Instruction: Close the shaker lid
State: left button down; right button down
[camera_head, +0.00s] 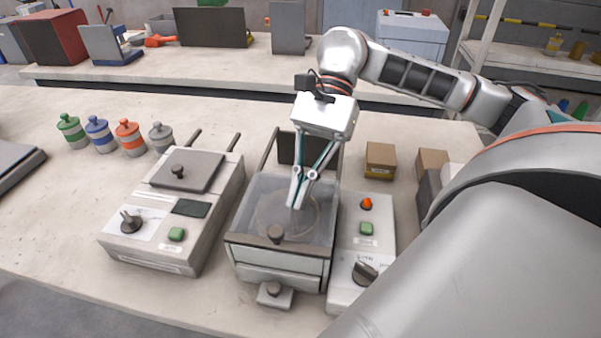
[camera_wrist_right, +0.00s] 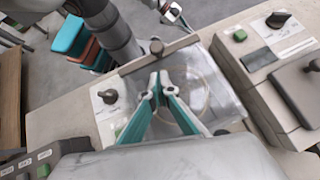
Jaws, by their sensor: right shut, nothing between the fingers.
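The shaker (camera_head: 278,262) is the middle machine on the bench. Its clear lid (camera_head: 258,205) with a dark front knob (camera_head: 275,234) lies roughly flat over the shaker's top; I cannot tell whether a thin gap is left at its front edge. A round ring shows through the lid. My right gripper (camera_head: 296,204) is shut and empty, its tips pointing down at the middle of the lid, touching it or just above. In the right wrist view, the shut fingertips (camera_wrist_right: 159,82) are over the lid (camera_wrist_right: 205,92), behind its knob (camera_wrist_right: 156,47). My left gripper does not show.
A machine with a grey knobbed lid (camera_head: 188,171) stands left of the shaker. A control box (camera_head: 364,235) with an orange button stands close on its right. Several small jars (camera_head: 101,134) are at the left, and cardboard boxes (camera_head: 380,160) at the right.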

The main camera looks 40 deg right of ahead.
jog(key=v, duration=1)
jog(key=shift+d, duration=0.1)
